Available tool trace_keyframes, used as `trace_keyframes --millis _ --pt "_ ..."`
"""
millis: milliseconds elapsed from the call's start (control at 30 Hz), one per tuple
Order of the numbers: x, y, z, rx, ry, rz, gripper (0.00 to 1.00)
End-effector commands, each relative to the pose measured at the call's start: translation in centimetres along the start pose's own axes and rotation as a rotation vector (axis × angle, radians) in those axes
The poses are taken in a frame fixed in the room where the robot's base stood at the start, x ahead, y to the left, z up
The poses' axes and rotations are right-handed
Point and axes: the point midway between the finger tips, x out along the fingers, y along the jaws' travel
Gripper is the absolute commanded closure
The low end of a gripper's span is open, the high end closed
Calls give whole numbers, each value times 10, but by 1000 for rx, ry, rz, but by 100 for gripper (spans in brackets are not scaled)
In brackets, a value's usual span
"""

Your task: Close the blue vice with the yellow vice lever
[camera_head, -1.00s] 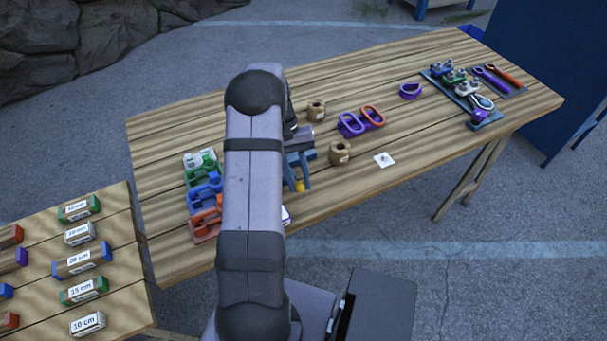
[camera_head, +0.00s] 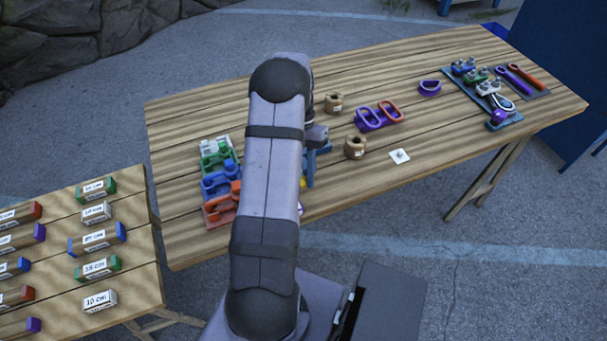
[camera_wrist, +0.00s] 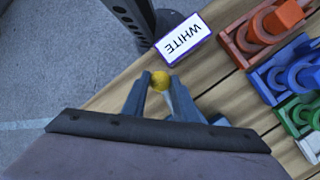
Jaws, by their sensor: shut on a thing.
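The yellow vice lever (camera_wrist: 160,81) shows in the wrist view as a small round yellow end. My gripper (camera_wrist: 160,85) is shut on it, with the yellow end between the two fingertips. In the wrist view my gripper's wide palm covers most of what lies below the fingers.
Orange (camera_wrist: 266,28), blue (camera_wrist: 292,75) and green (camera_wrist: 300,115) clamp-like fixtures stand right of my gripper in the wrist view. A card reading "WHITE" (camera_wrist: 183,39) lies by the table edge. Two tan spools (camera_head: 355,147) and a purple-orange piece (camera_head: 379,116) stand right of the vice.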

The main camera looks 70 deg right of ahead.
Motion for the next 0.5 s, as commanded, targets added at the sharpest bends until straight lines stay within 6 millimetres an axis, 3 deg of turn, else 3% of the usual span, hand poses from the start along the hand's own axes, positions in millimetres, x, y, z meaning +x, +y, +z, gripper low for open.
trace_keyframes --millis 133,167,200,500 --pt "-2 -1 0 3 1 -5 100" --pt "-2 -1 0 3 1 -5 67" --pt "-2 -1 0 2 2 -5 57" --pt "-1 -1 0 0 0 -2 56"
